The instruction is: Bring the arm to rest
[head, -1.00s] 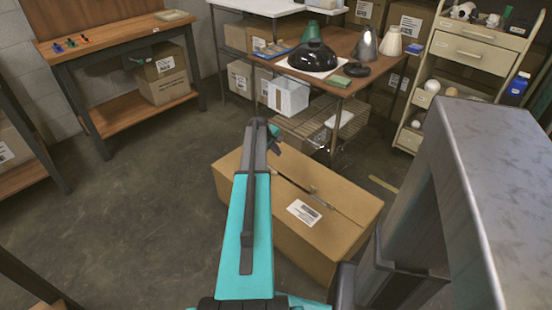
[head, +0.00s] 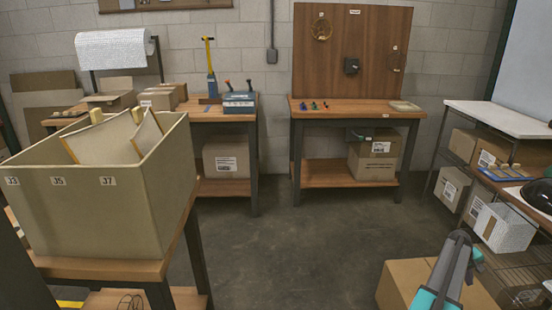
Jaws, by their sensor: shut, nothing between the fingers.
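My arm (head: 452,272) shows at the lower right of the head view, with teal and dark grey links. It rises in front of a closed cardboard box (head: 400,285). A small teal part of it shows just right of its top. I cannot make out the gripper's fingers, so the gripper is not in view. I see nothing held by the visible part of the arm.
A large beige bin (head: 100,215) with dividers stands on a wooden table at the left. A workbench with a pegboard (head: 350,52) stands at the back wall. A white-topped table (head: 495,118) is at the right. The concrete floor (head: 300,245) in the middle is clear.

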